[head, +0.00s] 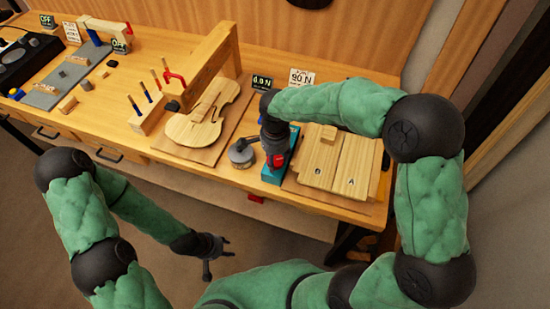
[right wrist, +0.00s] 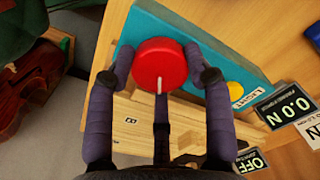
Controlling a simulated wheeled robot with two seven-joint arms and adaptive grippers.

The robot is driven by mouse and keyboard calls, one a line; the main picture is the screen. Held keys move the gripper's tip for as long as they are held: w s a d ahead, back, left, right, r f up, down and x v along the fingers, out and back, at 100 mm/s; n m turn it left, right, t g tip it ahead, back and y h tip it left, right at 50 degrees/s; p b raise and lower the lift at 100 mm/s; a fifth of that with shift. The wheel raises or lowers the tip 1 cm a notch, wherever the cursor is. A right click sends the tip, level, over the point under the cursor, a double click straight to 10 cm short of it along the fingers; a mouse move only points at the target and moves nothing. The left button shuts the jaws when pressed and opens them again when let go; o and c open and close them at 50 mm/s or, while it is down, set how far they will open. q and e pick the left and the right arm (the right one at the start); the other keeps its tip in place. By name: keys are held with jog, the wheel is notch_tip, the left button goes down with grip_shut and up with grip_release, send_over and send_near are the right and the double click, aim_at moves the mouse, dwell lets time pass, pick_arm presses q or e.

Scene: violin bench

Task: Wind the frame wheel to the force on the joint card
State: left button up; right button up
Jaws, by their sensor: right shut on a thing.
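The red wheel (right wrist: 158,62), with a white line on its rim, sits on a teal block (right wrist: 212,42) in the right wrist view. My right gripper (right wrist: 158,78) has its dark fingers around the wheel and is shut on it. In the head view my right gripper (head: 275,150) points down over the teal block (head: 272,177), hiding much of the wheel. The force display (right wrist: 290,106) reads 0.0 N. The card (head: 301,77) behind the block reads 90 N. My left gripper (head: 219,257) is open and empty, in front of the bench, away from the wheel.
A round grey pot (head: 241,153) stands close left of the block. Wooden plates marked A and B (head: 340,160) lie to its right. Tools in a rack (head: 150,112) stand further left.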

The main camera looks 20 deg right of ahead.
aim_at(276, 159)
jog(key=shift+w+d+m+b, duration=0.1)
jog(key=shift+m+b, duration=0.2)
jog(key=shift+m, duration=1.7)
jog(key=o, duration=1.1)
jog(key=shift+d, duration=0.1)
jog(key=shift+o, duration=0.2)
notch_tip(276, 159, up, 12)
